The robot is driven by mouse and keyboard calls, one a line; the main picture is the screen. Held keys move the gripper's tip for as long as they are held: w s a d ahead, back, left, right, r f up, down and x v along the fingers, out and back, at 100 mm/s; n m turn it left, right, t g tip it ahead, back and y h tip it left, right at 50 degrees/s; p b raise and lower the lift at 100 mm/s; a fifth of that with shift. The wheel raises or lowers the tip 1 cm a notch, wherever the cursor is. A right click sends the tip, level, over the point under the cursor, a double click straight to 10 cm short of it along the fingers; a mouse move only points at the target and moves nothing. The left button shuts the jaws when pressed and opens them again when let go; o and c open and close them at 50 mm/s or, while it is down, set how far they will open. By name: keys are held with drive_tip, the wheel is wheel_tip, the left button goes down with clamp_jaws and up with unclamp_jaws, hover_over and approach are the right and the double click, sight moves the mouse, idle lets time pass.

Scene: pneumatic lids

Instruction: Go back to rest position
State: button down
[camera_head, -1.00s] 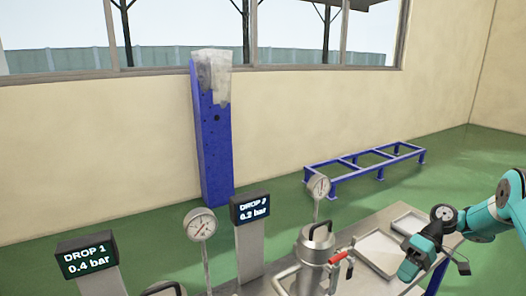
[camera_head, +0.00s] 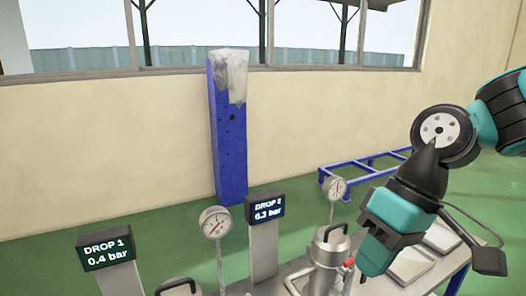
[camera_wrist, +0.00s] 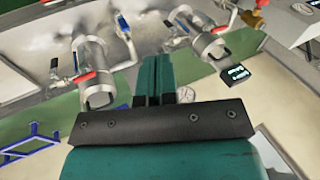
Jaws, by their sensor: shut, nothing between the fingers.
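My gripper (camera_head: 372,262) hangs at the right in the head view, pointing down and tilted, in front of the bench's right part. In the wrist view my gripper's fingers (camera_wrist: 154,78) lie close together, shut with nothing between them. A steel vessel with a lid handle and red-handled lever (camera_head: 327,250) stands on the bench left of my gripper, apart from it or partly behind it; I cannot tell the gap. Two steel vessels show in the wrist view, one at the left (camera_wrist: 97,75) and one nearer the middle (camera_wrist: 200,35).
Display posts read DROP 1 0.4 bar (camera_head: 104,250) and DROP 2 6.2 bar (camera_head: 266,207). Round gauges (camera_head: 215,222) (camera_head: 335,188) stand beside them. Shallow trays (camera_head: 412,262) lie on the bench behind my gripper. A blue pillar (camera_head: 230,150) and blue frame (camera_head: 345,178) stand farther back.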

drive_tip(key=s+t+p, duration=0.1)
drive_tip(key=s, duration=0.8)
wheel_tip(320, 180, up, 21)
drive_tip(key=p, duration=2)
drive_tip(key=shift+w+n+h, duration=0.3)
drive_tip(key=shift+w, duration=0.1)
